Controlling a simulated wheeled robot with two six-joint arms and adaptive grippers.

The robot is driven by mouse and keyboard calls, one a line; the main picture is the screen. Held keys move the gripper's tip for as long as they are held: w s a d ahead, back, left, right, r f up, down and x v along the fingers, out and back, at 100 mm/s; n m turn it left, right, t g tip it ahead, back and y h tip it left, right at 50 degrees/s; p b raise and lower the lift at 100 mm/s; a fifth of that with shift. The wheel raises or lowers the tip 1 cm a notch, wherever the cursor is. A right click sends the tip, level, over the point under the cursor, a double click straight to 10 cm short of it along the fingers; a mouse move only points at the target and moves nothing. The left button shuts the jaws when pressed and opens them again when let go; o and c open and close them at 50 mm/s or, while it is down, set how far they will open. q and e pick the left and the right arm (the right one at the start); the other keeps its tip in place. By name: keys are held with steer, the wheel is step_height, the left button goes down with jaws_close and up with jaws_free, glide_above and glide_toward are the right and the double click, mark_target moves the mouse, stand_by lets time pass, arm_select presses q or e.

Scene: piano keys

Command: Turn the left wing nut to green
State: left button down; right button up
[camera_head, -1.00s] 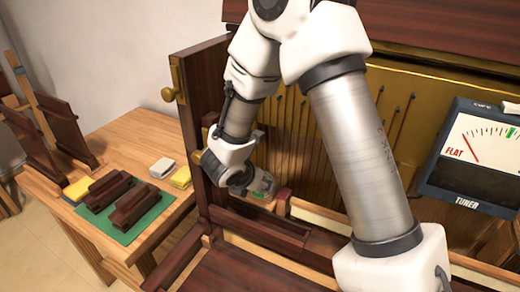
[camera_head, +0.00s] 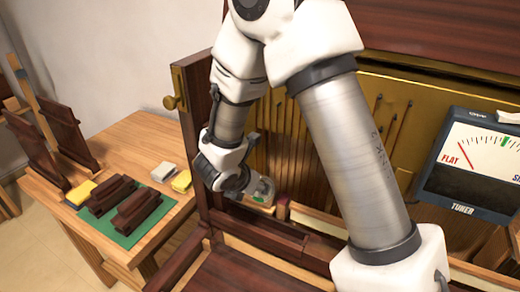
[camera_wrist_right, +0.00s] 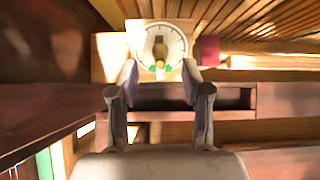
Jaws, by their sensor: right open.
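A round white dial (camera_wrist_right: 175,38) with a brass wing nut (camera_wrist_right: 158,48) at its centre shows in the right wrist view. The wing nut's long axis looks upright in that view. Green marks sit at the dial's lower rim. My right gripper (camera_wrist_right: 158,88) is open, its two fingers pointing at the dial's lower part with the wing nut between their lines. I cannot tell whether the fingers touch the dial. In the head view, the right gripper (camera_head: 264,190) hides most of the dial; a green patch (camera_head: 265,208) shows below it. My left gripper is out of view.
A tuner (camera_head: 470,165) stands at the right, its red needle towards FLAT. A brass knob (camera_head: 174,102) is on the piano's left post. A red block (camera_wrist_right: 207,50) sits beside the dial. A side table (camera_head: 125,140) holds dark wooden blocks on a green mat.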

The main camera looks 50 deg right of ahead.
steer(key=p+v, duration=0.6)
steer(key=v, duration=0.2)
stand_by(0.5)
steer(key=shift+a, duration=0.1)
stand_by(0.3)
